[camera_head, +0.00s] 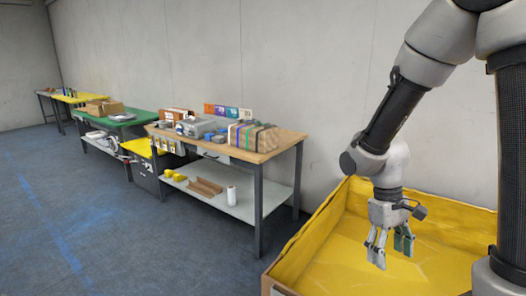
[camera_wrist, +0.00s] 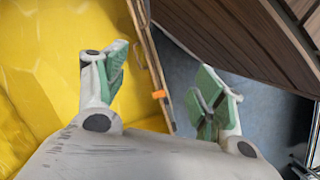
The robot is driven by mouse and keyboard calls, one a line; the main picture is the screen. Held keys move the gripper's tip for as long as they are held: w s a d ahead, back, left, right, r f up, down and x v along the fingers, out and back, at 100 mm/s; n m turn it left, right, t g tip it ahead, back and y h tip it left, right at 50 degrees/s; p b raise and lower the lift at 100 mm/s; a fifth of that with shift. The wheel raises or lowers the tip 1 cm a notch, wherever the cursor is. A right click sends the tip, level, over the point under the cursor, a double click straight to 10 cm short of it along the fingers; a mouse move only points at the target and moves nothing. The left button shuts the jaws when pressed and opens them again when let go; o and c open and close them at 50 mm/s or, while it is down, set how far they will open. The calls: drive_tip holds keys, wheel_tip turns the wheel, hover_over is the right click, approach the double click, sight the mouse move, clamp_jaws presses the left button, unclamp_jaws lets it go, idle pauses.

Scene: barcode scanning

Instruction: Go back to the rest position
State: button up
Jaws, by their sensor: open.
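My gripper (camera_head: 390,246) hangs at the end of my arm on the right of the head view, pointing down. It is open and nothing is between its fingers. It is over the large yellow-lined bin (camera_head: 340,248), above the bin floor. In the wrist view the two green-padded fingers (camera_wrist: 162,90) stand wide apart. The yellow lining (camera_wrist: 50,70) fills the left there, and the bin's rim (camera_wrist: 150,65) runs between the fingers.
A wooden-topped workbench (camera_head: 285,143) with boxes and tools stands left of the bin. A green-topped table (camera_head: 135,119) and a yellow one stand farther back along the wall. The blue-grey floor (camera_head: 60,200) at left is clear. A dark brown slatted surface (camera_wrist: 240,40) fills the wrist view's upper right.

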drive_tip(key=s+d+r+m+t, duration=0.1)
drive_tip(key=s+d+r+t, duration=0.1)
drive_tip(key=r, duration=0.4)
drive_tip(key=s+d+r+m+t+y, duration=0.1)
drive_tip(key=s+r+t, duration=0.1)
drive_tip(key=r, duration=0.5)
drive_tip(key=s+d+r+m+t, duration=0.2)
drive_tip(key=s+r+t, duration=0.1)
drive_tip(key=r, duration=0.3)
drive_tip(key=shift+s+d+r+y, duration=0.3)
drive_tip(key=shift+s+r, duration=0.05)
drive_tip(key=shift+s, duration=0.45)
drive_tip(key=shift+c, duration=0.4)
